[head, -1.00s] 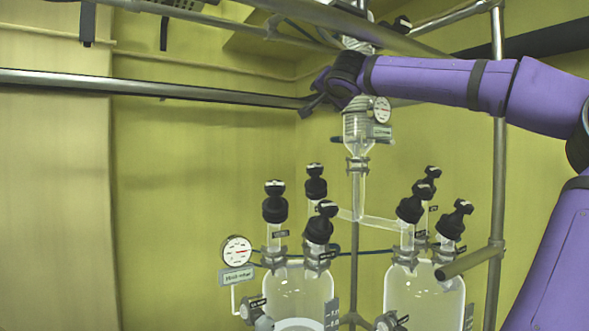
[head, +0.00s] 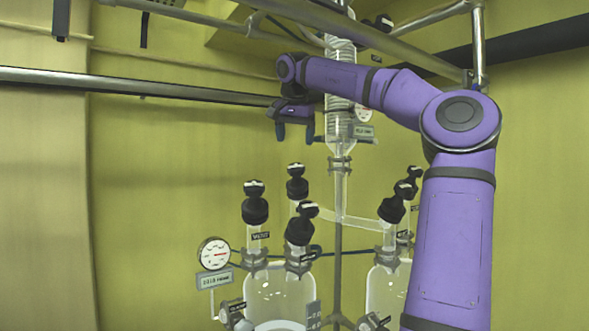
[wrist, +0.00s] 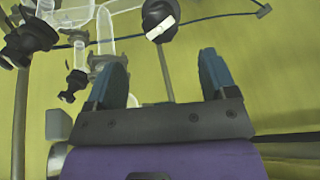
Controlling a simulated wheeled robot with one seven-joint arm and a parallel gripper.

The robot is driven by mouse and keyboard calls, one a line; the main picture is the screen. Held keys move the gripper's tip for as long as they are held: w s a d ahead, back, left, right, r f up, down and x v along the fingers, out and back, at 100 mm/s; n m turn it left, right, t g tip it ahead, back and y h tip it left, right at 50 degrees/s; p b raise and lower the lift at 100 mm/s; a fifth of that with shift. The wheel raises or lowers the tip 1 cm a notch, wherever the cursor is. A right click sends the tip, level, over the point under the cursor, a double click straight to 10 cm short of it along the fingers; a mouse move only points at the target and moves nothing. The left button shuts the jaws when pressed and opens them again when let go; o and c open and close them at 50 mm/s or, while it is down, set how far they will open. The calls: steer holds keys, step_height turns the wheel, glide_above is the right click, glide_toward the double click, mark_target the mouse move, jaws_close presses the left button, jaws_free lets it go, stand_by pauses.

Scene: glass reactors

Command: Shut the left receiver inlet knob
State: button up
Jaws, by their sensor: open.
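The left receiver (head: 270,292) is a clear glass vessel low in the head view. Several black knobs stand on its necks: a front-left one (head: 255,208), a front-right one (head: 302,230) and a rear one (head: 297,185). The small tags are too blurred to tell which is the inlet. My gripper (head: 295,134) is open and empty, fingers pointing down, above the receiver's knobs and apart from them. In the wrist view, a black knob with a white bar on top (wrist: 160,20) shows beyond the gap between my open fingers (wrist: 163,70). I cannot tell which knob it is.
A round gauge (head: 215,253) stands left of the receiver. A glass column (head: 340,130) rises close to the right of my gripper, with a slanted glass tube (head: 355,221) below. A second receiver (head: 385,290) is partly behind my arm. The left side is open.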

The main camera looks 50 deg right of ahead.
mark_target(296, 167)
steer(key=x, duration=1)
steer(key=c, duration=0.9)
